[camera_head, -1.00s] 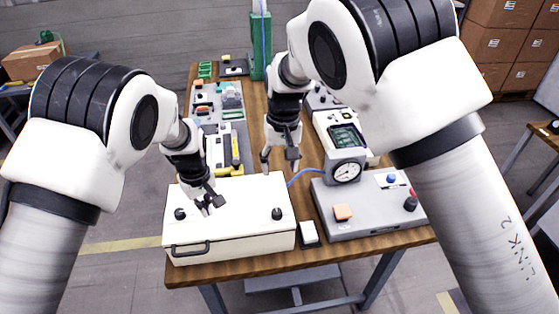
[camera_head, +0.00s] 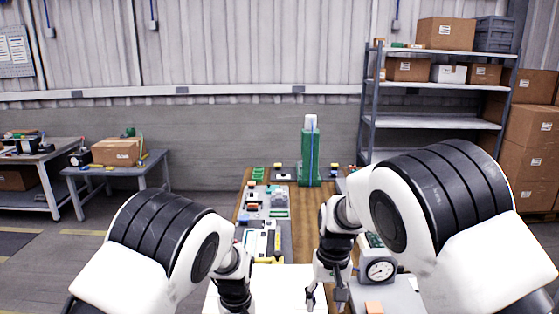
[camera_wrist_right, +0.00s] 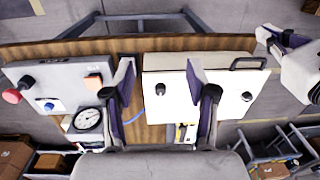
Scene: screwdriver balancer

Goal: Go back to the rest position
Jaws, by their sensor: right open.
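My right gripper (camera_head: 325,300) is at the lower middle of the head view, above the table. In the right wrist view its two fingers (camera_wrist_right: 158,78) are spread apart with nothing between them. My left gripper (camera_head: 235,300) is at the bottom edge of the head view, left of the right one, with its fingertips cut off. It also shows at the upper right of the right wrist view (camera_wrist_right: 277,42), too small to judge its jaws. The white case (camera_head: 268,302) lies below both grippers; its lid with two black knobs (camera_wrist_right: 228,82) shows in the right wrist view.
A green column (camera_head: 310,160) with a blue cord stands at the table's far end. A dial gauge (camera_head: 380,270) and grey control box (camera_wrist_right: 45,82) are right of the case in the head view. Parts trays (camera_head: 265,205) line the table's left side. Shelving (camera_head: 440,95) stands behind.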

